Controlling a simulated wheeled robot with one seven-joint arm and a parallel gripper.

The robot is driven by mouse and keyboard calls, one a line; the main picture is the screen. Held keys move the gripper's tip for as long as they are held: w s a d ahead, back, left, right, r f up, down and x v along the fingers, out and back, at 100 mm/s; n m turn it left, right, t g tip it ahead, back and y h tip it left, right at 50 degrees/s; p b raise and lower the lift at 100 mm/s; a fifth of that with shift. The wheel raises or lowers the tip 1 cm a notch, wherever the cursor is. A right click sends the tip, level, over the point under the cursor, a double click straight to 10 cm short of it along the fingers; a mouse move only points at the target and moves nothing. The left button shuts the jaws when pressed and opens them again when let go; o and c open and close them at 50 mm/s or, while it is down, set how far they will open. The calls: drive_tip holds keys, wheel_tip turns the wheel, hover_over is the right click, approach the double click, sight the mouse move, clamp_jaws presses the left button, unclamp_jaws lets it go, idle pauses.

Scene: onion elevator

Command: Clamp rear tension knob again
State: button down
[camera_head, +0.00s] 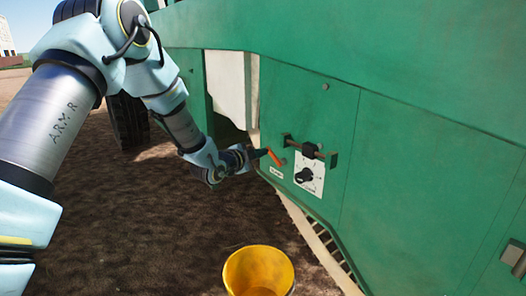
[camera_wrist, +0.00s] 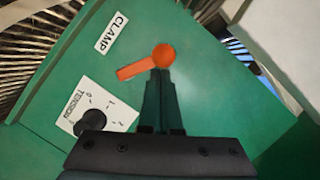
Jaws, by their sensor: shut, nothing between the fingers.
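An orange clamp lever (camera_head: 274,158) is on the green machine panel, above a white label that reads CLAMP in the wrist view (camera_wrist: 111,33). In the wrist view the lever shows a round hub (camera_wrist: 164,56) and a short arm (camera_wrist: 131,71). My gripper (camera_head: 262,153) is at the lever; in the wrist view its fingertips (camera_wrist: 160,73) are together, right at the hub's edge. I cannot tell if they touch it. The black tension knob (camera_head: 305,175) is on a white dial plate (camera_head: 316,184); the knob also shows in the wrist view (camera_wrist: 91,124), partly covered by my gripper.
A yellow bucket (camera_head: 231,270) stands on the soil below. Slatted bars (camera_head: 327,243) run under the panel's lower edge. A dark tyre (camera_head: 128,122) is behind my arm. Open soil lies left of the bucket.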

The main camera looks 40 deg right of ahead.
drive_tip(key=n, duration=0.1)
drive_tip(key=w+f+n+g+p, duration=0.1)
drive_tip(key=n, duration=0.1)
drive_tip(key=shift+w+f+y, duration=0.2)
drive_tip(key=shift+w+y, duration=0.1)
drive_tip(key=shift+y, duration=0.1)
drive_tip(key=shift+w+f, duration=0.15)
idle(0.5)
